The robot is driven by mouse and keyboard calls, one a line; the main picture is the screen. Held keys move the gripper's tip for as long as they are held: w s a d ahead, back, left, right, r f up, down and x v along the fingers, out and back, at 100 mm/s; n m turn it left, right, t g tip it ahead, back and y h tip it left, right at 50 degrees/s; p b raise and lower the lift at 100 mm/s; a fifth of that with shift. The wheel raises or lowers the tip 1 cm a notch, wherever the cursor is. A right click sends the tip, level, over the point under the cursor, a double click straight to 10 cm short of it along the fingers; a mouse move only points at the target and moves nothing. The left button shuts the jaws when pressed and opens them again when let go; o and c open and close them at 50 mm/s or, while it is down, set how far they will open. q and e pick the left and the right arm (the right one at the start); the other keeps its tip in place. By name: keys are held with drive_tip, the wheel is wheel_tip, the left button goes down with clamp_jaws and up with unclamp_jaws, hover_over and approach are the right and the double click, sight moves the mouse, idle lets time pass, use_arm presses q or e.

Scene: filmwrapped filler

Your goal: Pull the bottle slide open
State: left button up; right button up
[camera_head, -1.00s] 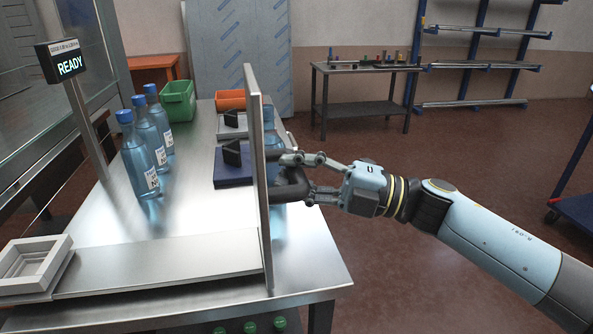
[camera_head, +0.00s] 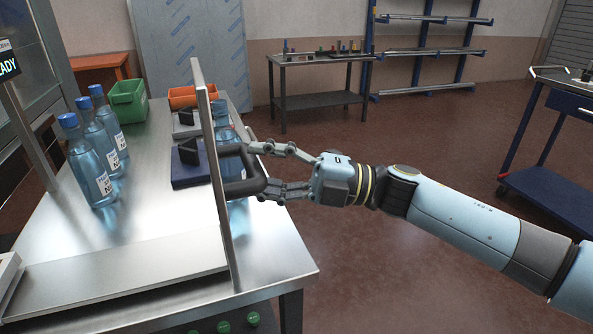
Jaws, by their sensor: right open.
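The bottle slide seems to be the upright thin metal plate (camera_head: 212,130) at the table's right side, seen nearly edge-on, with a flat metal base strip (camera_head: 120,270) running left from it. A dark D-shaped handle (camera_head: 262,184) sticks out from the plate to the right. My right gripper (camera_head: 258,171) is open at the handle, one finger near its upper bar and one near its lower corner. Whether the fingers touch it I cannot tell. A blue bottle (camera_head: 224,117) stands behind the plate and handle, partly hidden. My left gripper is not in view.
Several blue bottles (camera_head: 90,160) stand in a row on the metal table (camera_head: 130,220). A green bin (camera_head: 128,100), an orange bin (camera_head: 190,96) and a dark blue block (camera_head: 185,172) are farther back. Free floor lies right of the table.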

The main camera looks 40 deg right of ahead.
drive_tip(key=v, duration=1)
drive_tip(key=shift+d, duration=0.1)
